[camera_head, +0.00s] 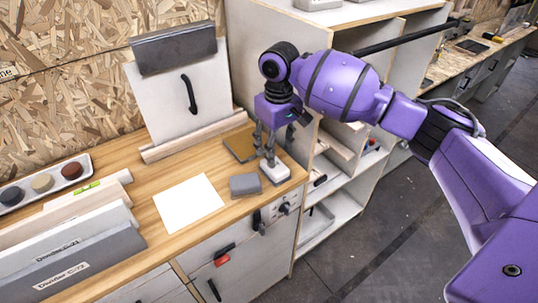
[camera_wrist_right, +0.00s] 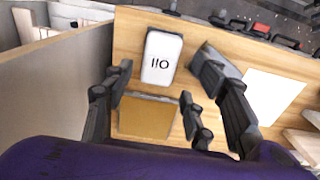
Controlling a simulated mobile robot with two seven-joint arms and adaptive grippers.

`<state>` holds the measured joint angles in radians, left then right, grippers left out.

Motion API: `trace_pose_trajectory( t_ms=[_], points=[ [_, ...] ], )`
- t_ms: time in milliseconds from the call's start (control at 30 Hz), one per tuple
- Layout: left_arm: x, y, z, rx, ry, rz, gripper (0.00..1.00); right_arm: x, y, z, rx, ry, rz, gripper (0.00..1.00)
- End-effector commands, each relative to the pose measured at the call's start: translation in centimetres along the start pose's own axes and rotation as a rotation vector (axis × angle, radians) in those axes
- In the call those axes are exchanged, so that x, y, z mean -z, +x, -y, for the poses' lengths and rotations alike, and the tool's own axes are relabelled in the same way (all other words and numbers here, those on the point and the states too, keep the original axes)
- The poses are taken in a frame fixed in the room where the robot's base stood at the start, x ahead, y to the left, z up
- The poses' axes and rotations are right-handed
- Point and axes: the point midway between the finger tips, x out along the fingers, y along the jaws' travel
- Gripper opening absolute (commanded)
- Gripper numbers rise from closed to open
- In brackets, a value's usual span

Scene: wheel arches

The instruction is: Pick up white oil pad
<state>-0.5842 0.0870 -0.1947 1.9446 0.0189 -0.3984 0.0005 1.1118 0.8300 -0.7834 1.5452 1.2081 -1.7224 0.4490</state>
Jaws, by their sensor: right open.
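The white oil pad (camera_head: 275,171) lies flat near the front right corner of the wooden worktop. In the right wrist view the oil pad (camera_wrist_right: 161,57) shows upside-down dark lettering and lies beyond the fingers. My right gripper (camera_head: 264,146) points down just behind the pad, over the edge of the brown pad. In the wrist view the right gripper (camera_wrist_right: 157,90) has its fingers spread, with nothing between them held. Whether a fingertip touches the white pad I cannot tell. My left gripper is in neither view.
A grey pad (camera_head: 245,185) lies close left of the white pad. A brown pad (camera_head: 239,147) lies behind it. A white sheet (camera_head: 188,204) lies further left. An open shelf unit (camera_head: 345,190) stands at the right. A white panel (camera_head: 170,103) stands at the back.

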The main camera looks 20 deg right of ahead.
Motion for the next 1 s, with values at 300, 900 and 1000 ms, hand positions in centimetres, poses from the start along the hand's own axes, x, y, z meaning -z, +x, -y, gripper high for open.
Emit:
trace_pose_trajectory(
  t_ms=[300,900,1000],
  points=[
    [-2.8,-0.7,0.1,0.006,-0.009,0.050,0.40,0.0,2.8,0.0,-0.001,0.001,0.005,0.52],
    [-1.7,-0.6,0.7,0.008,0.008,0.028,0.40,0.6,7.8,0.1,-0.002,0.000,0.000,0.52],
    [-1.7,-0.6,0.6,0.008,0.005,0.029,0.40,0.6,7.8,0.2,-0.002,0.000,0.001,0.45]
  ],
)
